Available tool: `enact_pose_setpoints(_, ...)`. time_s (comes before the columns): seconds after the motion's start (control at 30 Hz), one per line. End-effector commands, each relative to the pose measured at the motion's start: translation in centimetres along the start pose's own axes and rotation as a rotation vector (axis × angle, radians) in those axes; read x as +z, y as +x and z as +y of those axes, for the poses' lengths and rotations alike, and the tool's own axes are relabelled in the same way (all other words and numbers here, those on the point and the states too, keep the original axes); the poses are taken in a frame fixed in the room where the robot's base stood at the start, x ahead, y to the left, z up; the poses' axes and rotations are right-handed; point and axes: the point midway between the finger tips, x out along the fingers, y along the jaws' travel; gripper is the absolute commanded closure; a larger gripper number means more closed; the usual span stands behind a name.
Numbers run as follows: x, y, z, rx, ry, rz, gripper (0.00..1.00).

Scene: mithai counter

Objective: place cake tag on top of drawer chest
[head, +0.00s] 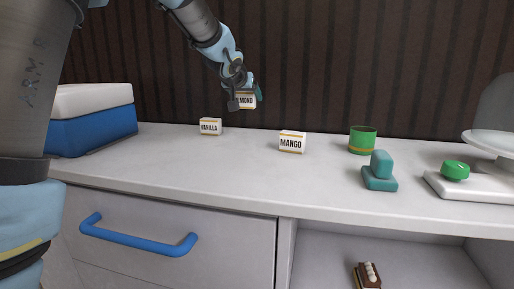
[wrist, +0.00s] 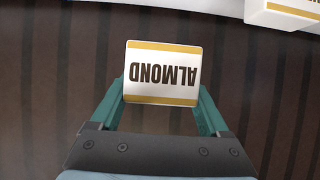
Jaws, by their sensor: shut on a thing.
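My gripper (head: 245,92) is shut on the almond tag (head: 246,101), a small white block with gold stripes and "ALMOND" in dark letters. It is held in the air against the dark striped wall, above the back of the counter. In the wrist view, the almond tag (wrist: 162,73) sits between the two teal fingers, its lettering upside down. A vanilla tag (head: 210,127) and a mango tag (head: 292,142) stand on the white counter top (head: 190,165). Below it is a drawer front (head: 180,215) with a blue handle (head: 137,236), shut.
A blue box with a white lid (head: 95,120) stands at the left. A green cup (head: 362,140), a teal stamp-like block (head: 380,172), a green knob on a white base (head: 455,170) and a cake stand (head: 490,140) are at the right. A cake slice (head: 367,275) lies in the open compartment below.

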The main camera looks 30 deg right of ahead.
Motion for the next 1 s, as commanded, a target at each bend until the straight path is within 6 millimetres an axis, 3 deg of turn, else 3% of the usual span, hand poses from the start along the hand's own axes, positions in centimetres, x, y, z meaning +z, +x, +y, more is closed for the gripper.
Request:
enact_pose_setpoints(0.1, 2.5, 1.3, 0.2, 0.002, 0.003, -0.003, 0.74)
enact_pose_setpoints(0.53, 7.1, 3.9, 0.2, 0.002, 0.002, -0.003, 0.74)
enact_pose_setpoints(1.0, 8.0, 4.4, 0.0, 0.0, 0.0, 0.0, 0.74)
